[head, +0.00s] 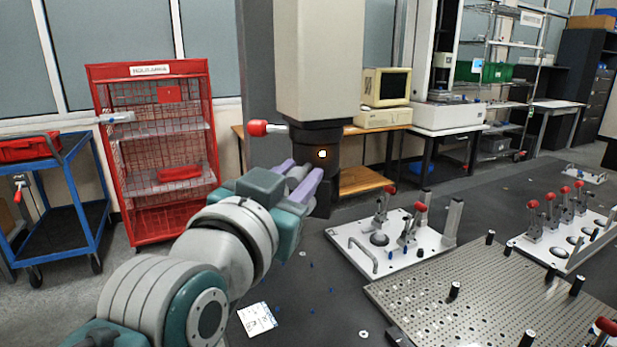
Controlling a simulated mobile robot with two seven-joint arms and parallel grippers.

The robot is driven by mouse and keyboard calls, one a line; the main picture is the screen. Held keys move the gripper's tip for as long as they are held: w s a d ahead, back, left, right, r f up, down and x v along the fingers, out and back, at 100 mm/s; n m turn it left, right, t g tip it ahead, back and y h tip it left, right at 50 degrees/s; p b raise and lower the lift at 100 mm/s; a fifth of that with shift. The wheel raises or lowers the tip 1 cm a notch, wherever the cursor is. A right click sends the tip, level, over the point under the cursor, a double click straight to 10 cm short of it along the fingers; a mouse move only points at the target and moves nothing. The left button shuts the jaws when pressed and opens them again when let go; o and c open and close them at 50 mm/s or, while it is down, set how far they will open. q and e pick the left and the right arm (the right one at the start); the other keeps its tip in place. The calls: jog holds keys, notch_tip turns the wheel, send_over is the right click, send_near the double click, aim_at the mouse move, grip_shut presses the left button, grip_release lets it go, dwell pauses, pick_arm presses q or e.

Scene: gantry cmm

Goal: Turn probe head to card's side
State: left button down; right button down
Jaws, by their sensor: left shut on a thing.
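The dark probe head (325,140) hangs below the beige column (318,60). A small lit orange-white spot shows on its front, and a red-knobbed lever (258,128) sticks out to its left. My left gripper (305,170) has its purple fingers against the lower part of the probe head and is shut on it. The exact contact is partly hidden by the fingers and wrist. A white printed card (257,319) lies flat on the dark table in front, below and left of the probe head. My right gripper is not in view.
A white fixture plate (390,262) with red-tipped clamps stands right of the probe head. A perforated metal plate (490,310) with black posts lies front right, and another clamp plate (565,240) behind it. The dark table (310,270) around the card is mostly clear.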

pick_arm(q)
jog(key=c, duration=0.6)
grip_release()
jog(key=v, duration=1)
